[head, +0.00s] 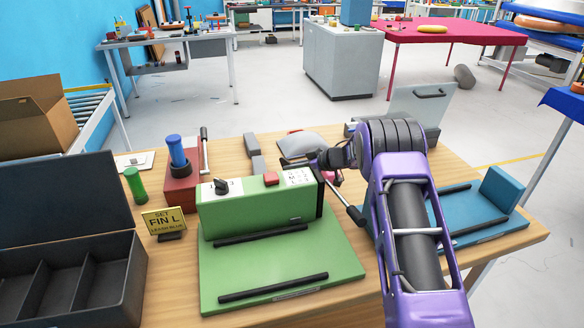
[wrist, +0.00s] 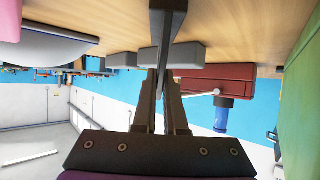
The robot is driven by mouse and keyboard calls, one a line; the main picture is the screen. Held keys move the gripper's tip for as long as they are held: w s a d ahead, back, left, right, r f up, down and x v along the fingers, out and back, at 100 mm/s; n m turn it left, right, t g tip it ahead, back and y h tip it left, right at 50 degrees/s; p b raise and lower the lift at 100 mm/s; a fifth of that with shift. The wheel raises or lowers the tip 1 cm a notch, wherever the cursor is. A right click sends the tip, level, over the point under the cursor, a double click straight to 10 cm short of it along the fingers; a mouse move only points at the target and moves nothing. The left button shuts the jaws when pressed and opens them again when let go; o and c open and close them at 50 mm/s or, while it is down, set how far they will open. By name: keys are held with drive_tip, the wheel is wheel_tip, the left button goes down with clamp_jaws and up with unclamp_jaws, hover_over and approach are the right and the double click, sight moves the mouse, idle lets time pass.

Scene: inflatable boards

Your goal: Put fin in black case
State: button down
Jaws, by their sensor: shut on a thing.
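The black case (head: 128,288) stands open at the left front of the bench in the head view, its lid raised behind it. Dividers split its inside into compartments, and the parts I can see look empty. My gripper (head: 291,163) is over the back middle of the bench, behind the green machine and well right of the case. In the wrist view my gripper (wrist: 161,78) is shut on a thin dark piece (wrist: 168,30), seen edge-on, which looks like the fin. Its full outline does not show.
The green press (head: 255,204), a yellow sign (head: 167,221) reading "FIN L", a green cylinder (head: 135,185) and a red block with blue handle (head: 178,152) stand between gripper and case. Small grey blocks (head: 252,144) and a pale domed piece (head: 306,143) lie near the gripper.

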drive_tip(key=shift+f, duration=0.15)
drive_tip(key=c, duration=1)
unclamp_jaws()
